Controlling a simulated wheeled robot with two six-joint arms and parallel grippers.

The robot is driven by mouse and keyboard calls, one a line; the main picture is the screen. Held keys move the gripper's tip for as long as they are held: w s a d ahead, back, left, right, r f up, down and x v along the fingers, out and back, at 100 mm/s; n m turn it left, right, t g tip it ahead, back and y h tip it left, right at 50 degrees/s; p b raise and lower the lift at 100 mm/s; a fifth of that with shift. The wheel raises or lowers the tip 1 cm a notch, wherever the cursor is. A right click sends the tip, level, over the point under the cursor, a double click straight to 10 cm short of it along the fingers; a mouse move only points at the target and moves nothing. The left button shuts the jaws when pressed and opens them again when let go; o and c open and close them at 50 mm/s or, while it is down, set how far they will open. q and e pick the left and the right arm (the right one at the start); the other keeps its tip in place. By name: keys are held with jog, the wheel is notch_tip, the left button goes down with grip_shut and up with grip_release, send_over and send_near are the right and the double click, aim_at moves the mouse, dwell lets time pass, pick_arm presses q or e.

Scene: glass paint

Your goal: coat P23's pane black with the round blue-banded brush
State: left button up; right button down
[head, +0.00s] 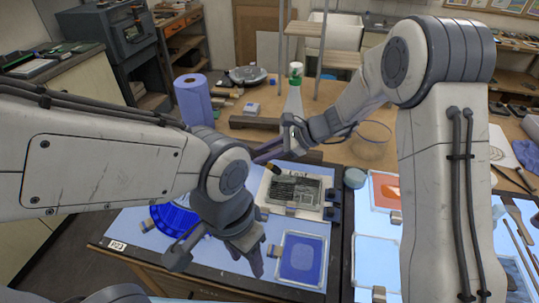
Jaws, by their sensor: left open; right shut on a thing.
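My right gripper (267,152) reaches in at the upper middle and is shut on a brush. The brush's brown and dark lower end (273,168) shows just below the fingers; its band is not clear at this size. Below it lies a light-framed pane (305,192) with dark streaky black and grey over much of its face. Small dark clamps sit at its right edge. Whether this pane is P23 I cannot tell. My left gripper (217,257) is open and empty, low over the glowing blue-white table, between a round blue pane (172,218) and a square blue pane (301,259).
A small white label (117,245) sits on the table's left edge; its text is unclear. An orange pane (384,190) and a round jar (354,177) stand right of the dark-streaked pane. A spray bottle (294,100) and blue paper roll (194,100) stand behind.

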jog(key=shift+a, duration=0.15)
jog(key=shift+r+p, duration=1.95)
jog(key=shift+r, duration=0.6)
